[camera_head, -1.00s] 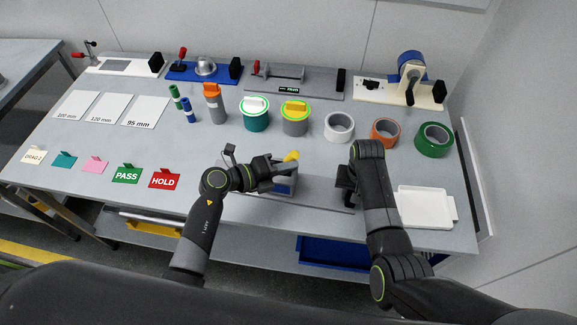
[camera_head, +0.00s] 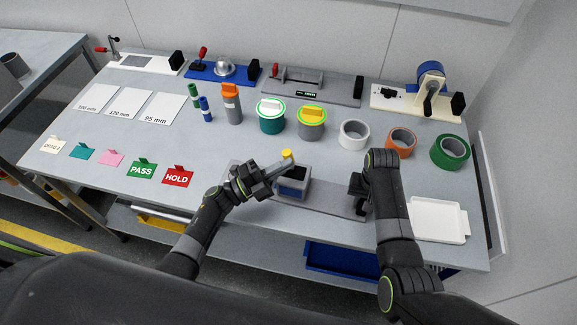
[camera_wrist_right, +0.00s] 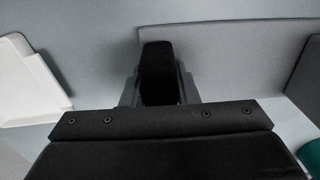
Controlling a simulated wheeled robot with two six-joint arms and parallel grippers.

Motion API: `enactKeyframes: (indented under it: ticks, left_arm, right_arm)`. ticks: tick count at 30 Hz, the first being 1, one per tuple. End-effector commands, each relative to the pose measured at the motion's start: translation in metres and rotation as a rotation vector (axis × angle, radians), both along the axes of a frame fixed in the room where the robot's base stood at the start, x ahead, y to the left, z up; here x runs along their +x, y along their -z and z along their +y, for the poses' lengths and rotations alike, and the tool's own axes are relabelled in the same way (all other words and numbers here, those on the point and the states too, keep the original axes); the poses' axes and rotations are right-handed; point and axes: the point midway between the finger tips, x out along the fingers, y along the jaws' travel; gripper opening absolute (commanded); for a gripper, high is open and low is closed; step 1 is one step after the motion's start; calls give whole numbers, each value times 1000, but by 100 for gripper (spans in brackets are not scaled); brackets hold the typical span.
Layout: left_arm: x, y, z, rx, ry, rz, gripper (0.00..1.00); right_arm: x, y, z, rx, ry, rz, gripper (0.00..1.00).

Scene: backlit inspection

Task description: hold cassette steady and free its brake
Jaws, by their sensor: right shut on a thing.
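The cassette is a dark box with blue sides (camera_head: 293,188) on a grey base plate (camera_head: 330,202) near the table's front edge. A grey lever with a yellow knob (camera_head: 287,154) stands at its back left. My left gripper (camera_head: 270,178) is just left of the box, its fingers beside the lever; whether they grip it I cannot tell. My right gripper (camera_head: 357,188) is shut on a black upright block at the plate's right end. The right wrist view shows that black block (camera_wrist_right: 158,70) between the fingers, over the grey plate.
A white tray (camera_head: 438,220) lies right of my right arm. Green (camera_head: 450,152), orange (camera_head: 402,142) and white (camera_head: 355,134) rolls stand behind it. PASS (camera_head: 141,170) and HOLD (camera_head: 178,178) signs stand to the left. The table's middle left is clear.

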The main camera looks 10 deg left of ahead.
Motion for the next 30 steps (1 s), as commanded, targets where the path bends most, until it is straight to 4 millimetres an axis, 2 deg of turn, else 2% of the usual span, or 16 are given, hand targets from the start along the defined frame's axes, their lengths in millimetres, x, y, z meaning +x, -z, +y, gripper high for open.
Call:
enactKeyframes:
  ticks: [10,30]
  left_arm:
    - [1,4,10,-57,-3,2,0]
    - [0,5,12,-57,-2,2,0]
  right_arm:
    - [-2,2,0,-1,-1,6,0]
    - [-2,2,0,-1,-1,7,0]
